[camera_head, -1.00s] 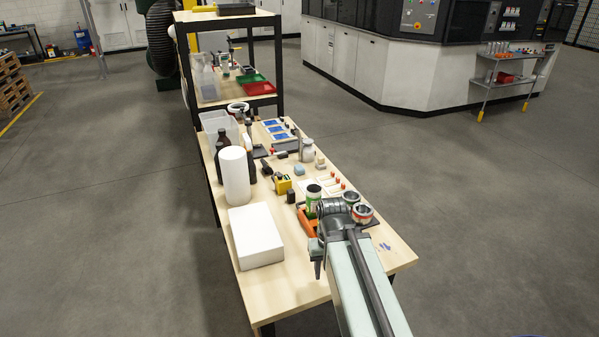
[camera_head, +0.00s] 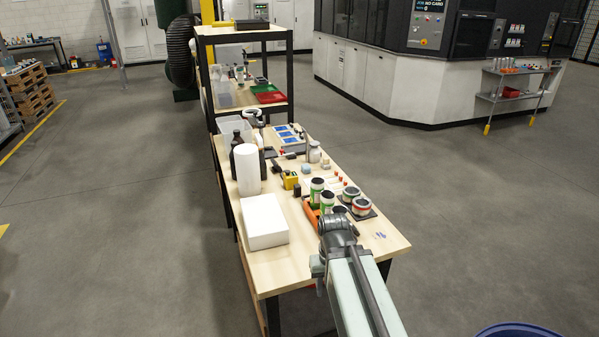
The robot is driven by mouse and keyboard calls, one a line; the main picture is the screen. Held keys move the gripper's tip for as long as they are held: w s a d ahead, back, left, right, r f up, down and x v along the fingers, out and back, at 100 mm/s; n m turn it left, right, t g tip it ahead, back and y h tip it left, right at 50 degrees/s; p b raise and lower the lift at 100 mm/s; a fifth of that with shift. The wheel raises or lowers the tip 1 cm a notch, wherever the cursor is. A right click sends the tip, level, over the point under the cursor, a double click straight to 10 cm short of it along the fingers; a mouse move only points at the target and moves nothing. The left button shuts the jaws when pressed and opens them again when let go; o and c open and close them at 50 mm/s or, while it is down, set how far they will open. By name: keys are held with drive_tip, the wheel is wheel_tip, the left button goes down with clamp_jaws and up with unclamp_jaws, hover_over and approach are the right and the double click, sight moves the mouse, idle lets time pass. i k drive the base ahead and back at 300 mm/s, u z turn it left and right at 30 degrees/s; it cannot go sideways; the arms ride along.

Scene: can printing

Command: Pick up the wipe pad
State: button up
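A small pale blue block (camera_head: 307,169), possibly the wipe pad, lies on the workbench (camera_head: 290,262) beyond the yellow item. It is too small to identify surely. A large white block (camera_head: 264,221) lies on the bench's left side. The end of my arm is at the bench's near edge, well short of the pale blue block. My gripper (camera_head: 318,268) shows only partly at the arm's end. Its fingertips are not clear, so I cannot tell whether it is open or shut. I see nothing held in it.
Green-labelled cans (camera_head: 317,190), a yellow item (camera_head: 290,180) and an orange item (camera_head: 312,214) crowd the middle. A blue round rim (camera_head: 520,330) is at lower right. The floor right of the bench is open.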

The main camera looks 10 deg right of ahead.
sight(306, 168)
drive_tip(key=u, duration=1.55)
drive_tip(key=i, duration=5.75)
drive_tip(key=z, duration=3.55)
drive_tip(key=i, duration=0.95)
drive_tip(key=z, duration=0.05)
